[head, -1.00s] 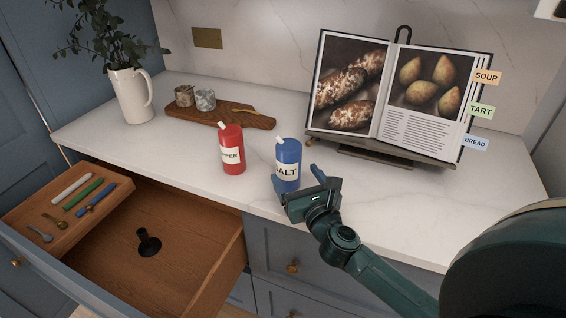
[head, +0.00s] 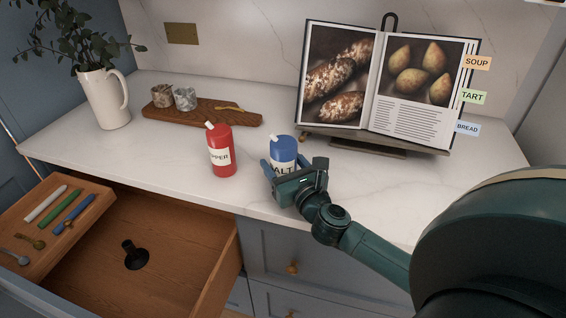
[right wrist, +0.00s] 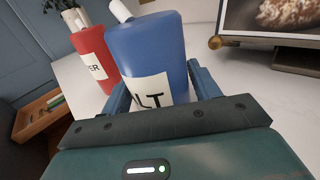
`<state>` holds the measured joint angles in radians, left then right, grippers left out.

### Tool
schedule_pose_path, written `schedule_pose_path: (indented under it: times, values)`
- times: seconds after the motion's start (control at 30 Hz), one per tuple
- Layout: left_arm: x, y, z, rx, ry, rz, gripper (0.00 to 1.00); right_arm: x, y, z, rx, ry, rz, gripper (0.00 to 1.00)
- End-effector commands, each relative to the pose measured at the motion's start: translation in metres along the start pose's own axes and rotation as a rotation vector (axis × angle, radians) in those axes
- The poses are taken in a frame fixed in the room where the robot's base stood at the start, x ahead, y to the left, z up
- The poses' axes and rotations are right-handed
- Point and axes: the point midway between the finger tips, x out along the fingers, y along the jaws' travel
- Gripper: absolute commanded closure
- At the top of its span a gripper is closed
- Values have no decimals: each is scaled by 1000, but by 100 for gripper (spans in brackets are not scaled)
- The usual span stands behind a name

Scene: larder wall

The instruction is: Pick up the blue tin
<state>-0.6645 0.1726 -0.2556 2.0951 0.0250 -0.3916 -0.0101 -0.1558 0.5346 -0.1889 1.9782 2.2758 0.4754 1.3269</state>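The blue tin (head: 284,151) stands upright on the pale counter, with a white SALT label and a small white spout on top. It also shows large in the right wrist view (right wrist: 150,55), partly hidden below by my gripper. My right gripper (head: 286,164) is at the tin's front, with one finger on each side of it. In the right wrist view the fingers (right wrist: 160,92) flank the tin closely; I cannot tell whether they touch it. My left gripper is not in view.
A red pepper tin (head: 221,152) stands just left of the blue tin. A cookbook on a stand (head: 385,85) is behind to the right. A wooden board (head: 205,112) with two small pots lies behind. An open drawer (head: 180,250) juts out at front left.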

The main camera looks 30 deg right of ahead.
Motion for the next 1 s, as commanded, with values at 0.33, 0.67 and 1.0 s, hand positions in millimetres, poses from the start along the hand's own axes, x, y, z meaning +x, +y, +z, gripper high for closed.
schedule_pose_path:
  times: [0.33, 0.67, 1.0]
  values:
    - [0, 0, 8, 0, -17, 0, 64, 0, 0, 0, 0, 0, 0, 67]
    - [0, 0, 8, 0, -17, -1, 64, 0, 0, 2, 0, -3, 0, 80]
    - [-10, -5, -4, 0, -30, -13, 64, 0, 0, 50, -2, -8, 2, 80]
